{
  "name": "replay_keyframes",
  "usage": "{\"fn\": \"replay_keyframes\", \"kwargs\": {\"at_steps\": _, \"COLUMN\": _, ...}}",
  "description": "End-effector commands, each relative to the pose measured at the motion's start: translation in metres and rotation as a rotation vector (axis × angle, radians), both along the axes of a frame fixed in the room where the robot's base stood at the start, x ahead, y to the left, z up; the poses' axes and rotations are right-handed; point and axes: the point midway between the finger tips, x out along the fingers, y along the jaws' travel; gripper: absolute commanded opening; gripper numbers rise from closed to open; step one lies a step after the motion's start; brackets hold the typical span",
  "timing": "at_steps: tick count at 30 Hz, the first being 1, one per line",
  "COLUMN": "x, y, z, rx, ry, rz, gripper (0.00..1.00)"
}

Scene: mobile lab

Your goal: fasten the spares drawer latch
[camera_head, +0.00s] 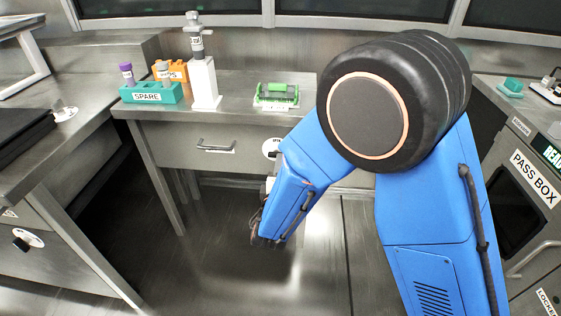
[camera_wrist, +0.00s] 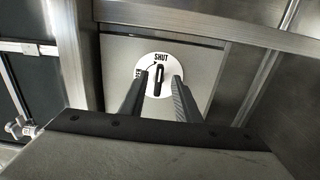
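A round white latch plate (camera_wrist: 148,63) with a dark knob (camera_wrist: 159,79) is on a grey drawer front (camera_wrist: 117,60) in the wrist view. "SHUT" is printed at its top; a second word at its left is partly hidden. The knob's long side runs up and down in the picture, its upper end toward "SHUT". My gripper (camera_wrist: 160,77) is open, with one finger on each side of the knob and visible gaps; I cannot tell the depth. In the head view, my arm partly covers the plate (camera_head: 269,147) and hides the fingers; the drawer (camera_head: 177,150) looks closed.
A bar handle (camera_head: 215,147) sits on the drawer left of the latch. On the bench above stand a teal "SPARE" rack (camera_head: 150,95), a white stand (camera_head: 204,84) and a green board (camera_head: 277,94). A pass box (camera_head: 535,175) is at right. Floor below is clear.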

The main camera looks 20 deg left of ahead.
Motion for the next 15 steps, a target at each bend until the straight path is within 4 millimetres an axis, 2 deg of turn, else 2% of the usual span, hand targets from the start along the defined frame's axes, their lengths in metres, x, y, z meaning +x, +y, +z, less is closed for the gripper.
{"fn": "replay_keyframes", "kwargs": {"at_steps": 3, "x": -0.025, "y": -0.005, "z": 0.000, "rx": -0.002, "ry": 0.000, "rz": 0.003, "gripper": 0.30}}
{"fn": "replay_keyframes", "kwargs": {"at_steps": 15, "x": -0.099, "y": -0.022, "z": -0.001, "rx": -0.002, "ry": 0.000, "rz": 0.004, "gripper": 0.30}}
